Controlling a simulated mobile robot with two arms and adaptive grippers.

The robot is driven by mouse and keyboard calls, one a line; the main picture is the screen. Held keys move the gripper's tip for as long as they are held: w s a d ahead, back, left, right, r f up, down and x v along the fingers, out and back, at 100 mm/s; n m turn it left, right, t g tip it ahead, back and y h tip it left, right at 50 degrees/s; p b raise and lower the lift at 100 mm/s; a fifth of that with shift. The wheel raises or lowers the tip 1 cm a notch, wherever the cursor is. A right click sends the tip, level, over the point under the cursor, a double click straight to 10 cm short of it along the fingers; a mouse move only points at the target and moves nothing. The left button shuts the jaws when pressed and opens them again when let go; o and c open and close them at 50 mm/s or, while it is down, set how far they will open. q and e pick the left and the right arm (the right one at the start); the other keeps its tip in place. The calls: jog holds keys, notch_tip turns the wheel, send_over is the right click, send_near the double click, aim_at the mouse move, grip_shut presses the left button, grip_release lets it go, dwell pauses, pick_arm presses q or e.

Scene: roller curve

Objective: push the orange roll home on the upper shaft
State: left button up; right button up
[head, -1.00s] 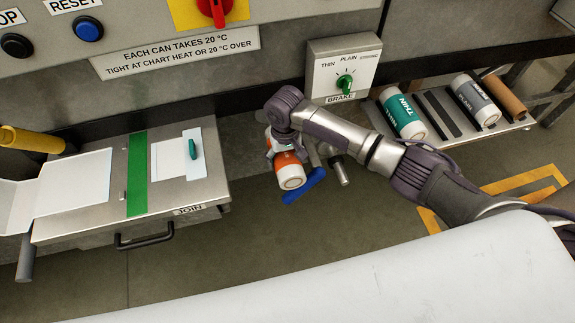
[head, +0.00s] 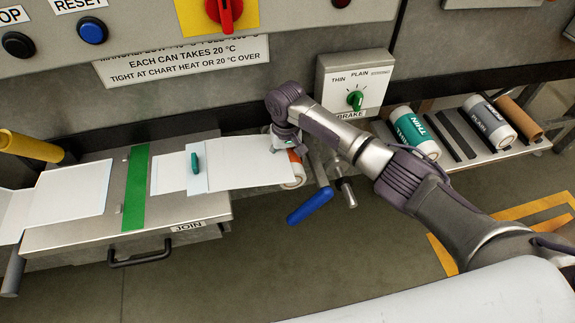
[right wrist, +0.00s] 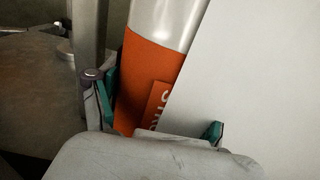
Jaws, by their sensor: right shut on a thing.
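The orange roll (head: 297,166) is under my right gripper in the head view, mostly hidden by the gripper and a white sheet. In the right wrist view the roll (right wrist: 150,75) has an orange band with white lettering and a silver part. My right gripper (head: 281,146) is shut on the roll; its green-padded fingers (right wrist: 160,120) sit on either side of it. The white sheet (head: 250,175) spans from the table to the roll. A metal stub (head: 347,193) and a blue handle (head: 310,206) are just right of the roll. The shaft inside the roll is hidden. My left gripper is not in view.
The metal joining table (head: 190,213) with a green strip (head: 135,187) and green clip (head: 195,161) is at left. A brake dial box (head: 355,85) is above right. A shelf (head: 455,150) holds a teal roll (head: 414,133) and a grey roll (head: 490,121).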

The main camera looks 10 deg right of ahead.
jog(key=shift+w+r, duration=0.1)
jog(key=shift+w, duration=0.15)
jog(key=o, duration=1.5)
jog(key=shift+c, duration=0.2)
jog(key=shift+o, duration=0.6)
jog(key=shift+s, duration=0.1)
